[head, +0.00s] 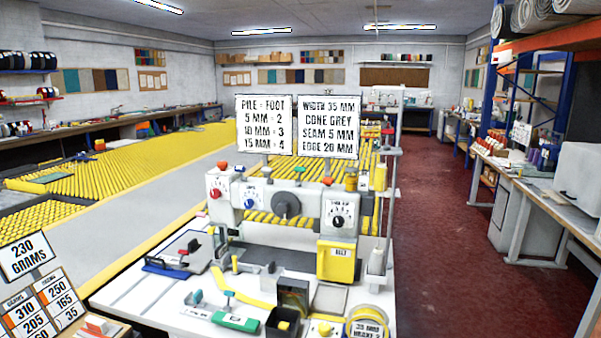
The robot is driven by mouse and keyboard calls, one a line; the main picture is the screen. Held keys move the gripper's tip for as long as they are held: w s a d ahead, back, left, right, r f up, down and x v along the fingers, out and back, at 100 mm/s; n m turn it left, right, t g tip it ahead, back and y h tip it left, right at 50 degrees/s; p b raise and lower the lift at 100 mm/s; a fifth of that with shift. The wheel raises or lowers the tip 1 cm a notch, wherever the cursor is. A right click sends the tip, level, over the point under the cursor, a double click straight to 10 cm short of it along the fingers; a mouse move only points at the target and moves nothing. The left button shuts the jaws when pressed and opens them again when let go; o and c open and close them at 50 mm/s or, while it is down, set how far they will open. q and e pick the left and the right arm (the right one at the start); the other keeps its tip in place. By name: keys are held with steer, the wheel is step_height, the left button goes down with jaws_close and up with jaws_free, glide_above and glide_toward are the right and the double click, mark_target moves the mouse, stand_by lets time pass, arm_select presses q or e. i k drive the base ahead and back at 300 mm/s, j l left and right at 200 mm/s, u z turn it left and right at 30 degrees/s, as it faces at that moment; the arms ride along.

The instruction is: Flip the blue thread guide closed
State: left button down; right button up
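A white sewing machine (285,203) stands on the white worktable (130,290) in the middle of the head view. Its front carries a red knob (215,193), a blue knob (249,203), a large grey handwheel (286,205) and a black dial (338,221). No part is clearly recognisable as the blue thread guide at this size, so I cannot tell whether it is open or closed. A small blue piece (194,297) sits at the table's front, and a teal-topped post (228,294) stands near it. Neither of my grippers is in view.
A yellow box (336,262) hangs on the machine's right front. A green block (236,322), a dark open box (293,296) and a yellow spool (367,325) crowd the table front. Two signs (264,124) (328,127) stand above the machine. Red floor (450,250) lies clear to the right.

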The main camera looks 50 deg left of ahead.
mark_target(240, 169)
steer(key=u, duration=1.9)
steer(key=i+j+u, duration=0.35)
steer(key=i+u, duration=0.4)
steer(key=i, duration=0.15)
